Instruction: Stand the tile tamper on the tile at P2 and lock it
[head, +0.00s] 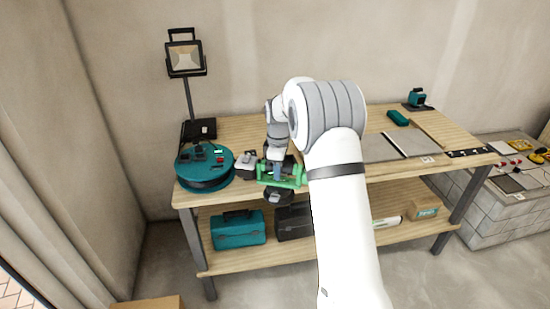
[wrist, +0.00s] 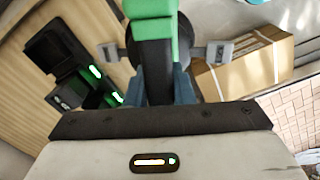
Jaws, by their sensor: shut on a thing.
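The tile tamper, with a green frame (head: 293,182) and a round black foot, is in the head view in front of the workbench's front edge. My gripper (head: 277,170) is shut on its handle and holds it off any surface. In the wrist view the green and black handle (wrist: 153,45) sits between my blue fingers (wrist: 158,85), with the dark disc partly hidden behind it. Grey tiles (head: 380,148) lie on the workbench to the right, partly hidden by my arm. A small white tag (head: 427,160) lies by them, its writing too small to read.
The workbench (head: 240,128) also bears a teal cable reel (head: 205,167), a work lamp (head: 186,57) and a teal device (head: 416,98). Toolboxes (head: 238,229) stand on its lower shelf. A grey block platform (head: 480,222) with tiles and small tools stands at right.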

